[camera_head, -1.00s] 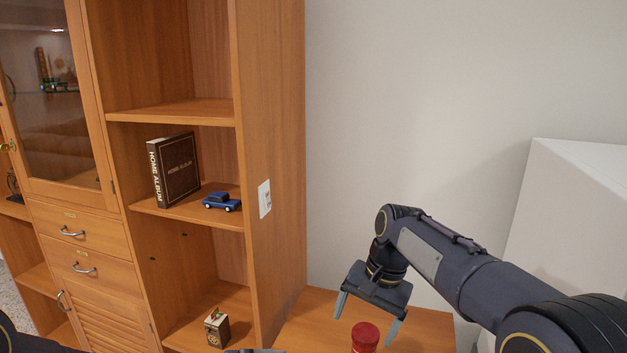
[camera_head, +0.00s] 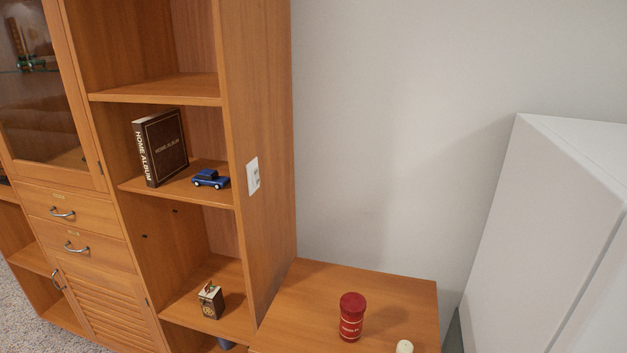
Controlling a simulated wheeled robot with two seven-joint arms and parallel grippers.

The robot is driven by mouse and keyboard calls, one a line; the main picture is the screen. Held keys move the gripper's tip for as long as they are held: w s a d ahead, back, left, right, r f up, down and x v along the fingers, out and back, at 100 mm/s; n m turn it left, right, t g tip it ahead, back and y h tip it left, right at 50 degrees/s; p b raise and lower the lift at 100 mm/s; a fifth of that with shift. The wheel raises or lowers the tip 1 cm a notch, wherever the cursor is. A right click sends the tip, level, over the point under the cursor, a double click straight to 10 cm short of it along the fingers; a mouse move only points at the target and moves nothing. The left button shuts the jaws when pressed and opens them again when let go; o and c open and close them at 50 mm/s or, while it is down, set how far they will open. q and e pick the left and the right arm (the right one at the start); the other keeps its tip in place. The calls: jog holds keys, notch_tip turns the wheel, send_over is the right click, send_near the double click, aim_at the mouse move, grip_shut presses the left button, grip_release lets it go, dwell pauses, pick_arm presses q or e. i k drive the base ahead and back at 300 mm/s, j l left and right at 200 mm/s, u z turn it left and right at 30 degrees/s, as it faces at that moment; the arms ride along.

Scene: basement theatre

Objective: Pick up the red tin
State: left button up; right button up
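The red tin (camera_head: 351,318) stands upright on a low wooden cabinet top (camera_head: 300,297), right of the tall shelf unit. It has a rounded red lid and pale lettering on its front. Nothing covers it. Neither of my grippers shows in the head view now. A small dark rounded shape at the bottom edge, below the shelf, is too cut off to identify.
A cream-coloured object (camera_head: 404,346) stands right of the tin, cut by the bottom edge. The tall wooden shelf (camera_head: 262,230) rises at left, holding an album (camera_head: 160,148), a blue toy car (camera_head: 210,179) and a small box (camera_head: 211,301). A white cabinet (camera_head: 545,220) stands at right.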

aim_at(350, 327)
jog(key=i+j+z, duration=0.1)
jog(key=i+j, duration=0.15)
jog(key=i+j+z, duration=0.1)
jog(key=i+j, duration=0.15)
jog(key=j, duration=0.2)
jog(key=i+j+z, duration=0.1)
jog(key=j, duration=0.25)
jog(key=i+j+z, duration=0.1)
jog(key=i+j, duration=0.2)
jog(key=j, duration=0.1)
